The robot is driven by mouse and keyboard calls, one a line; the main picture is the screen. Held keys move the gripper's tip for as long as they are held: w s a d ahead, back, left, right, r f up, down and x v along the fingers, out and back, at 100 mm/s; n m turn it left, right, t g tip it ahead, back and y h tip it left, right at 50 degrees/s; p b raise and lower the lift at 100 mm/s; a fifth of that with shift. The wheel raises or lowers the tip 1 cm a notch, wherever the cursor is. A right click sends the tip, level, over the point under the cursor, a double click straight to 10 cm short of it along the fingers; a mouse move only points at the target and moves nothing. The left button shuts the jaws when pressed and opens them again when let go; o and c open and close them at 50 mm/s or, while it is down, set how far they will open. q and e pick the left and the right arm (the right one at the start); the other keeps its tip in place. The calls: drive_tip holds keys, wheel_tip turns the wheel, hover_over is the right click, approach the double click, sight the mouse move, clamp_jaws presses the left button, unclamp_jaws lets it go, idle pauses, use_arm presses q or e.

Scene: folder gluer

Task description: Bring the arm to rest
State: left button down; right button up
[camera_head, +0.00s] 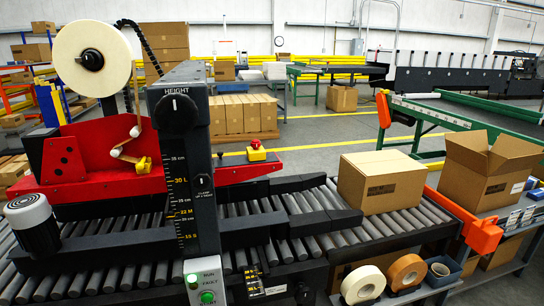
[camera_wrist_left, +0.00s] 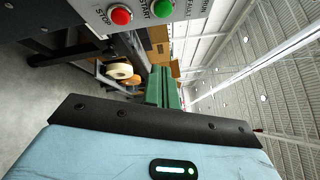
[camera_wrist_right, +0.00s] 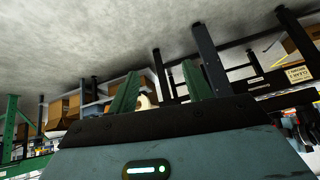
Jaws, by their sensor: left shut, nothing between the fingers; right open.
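Neither arm shows in the head view. In the left wrist view my left gripper (camera_wrist_left: 164,88) has its green fingers together with nothing between them. A control panel (camera_wrist_left: 150,12) with a red stop button (camera_wrist_left: 121,15) and a green start button (camera_wrist_left: 163,9) is close by, at the top of that view; the fingers look apart from it. In the right wrist view my right gripper (camera_wrist_right: 168,90) has its green fingers spread wide. No object shows held between them; blurred boxes and rolls lie behind.
A case sealer with a height column (camera_head: 185,170) and tape roll (camera_head: 92,58) stands over a roller conveyor (camera_head: 300,235). A closed carton (camera_head: 382,182) sits on the rollers, and an open carton (camera_head: 485,175) is on the right. Tape rolls (camera_head: 363,285) lie at the front. Grey floor (camera_wrist_right: 100,35) is clear.

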use_arm(q)
drive_tip(key=s+a+f+n+g+y+p, duration=0.1)
drive_tip(key=s+f+n+g+y+p, duration=0.1)
drive_tip(key=s+n, duration=1)
drive_tip(key=s+a+f+n+g+y+p, duration=0.2)
drive_tip(key=s+f+n+g+p, duration=0.3)
drive_tip(key=s+n, duration=0.8)
drive_tip(key=s+y, duration=0.1)
drive_tip(key=s, duration=0.3)
drive_tip(key=shift+s+f+g, duration=0.25)
drive_tip(key=shift+g, duration=0.15)
use_arm(e)
drive_tip(key=w+r+t, duration=0.1)
drive_tip(key=w+r, duration=0.4)
drive_tip(key=r, duration=0.4)
drive_tip(key=shift+d+r+t, duration=0.15)
drive_tip(key=shift+d+t, duration=0.25)
drive_tip(key=shift+d, duration=0.05)
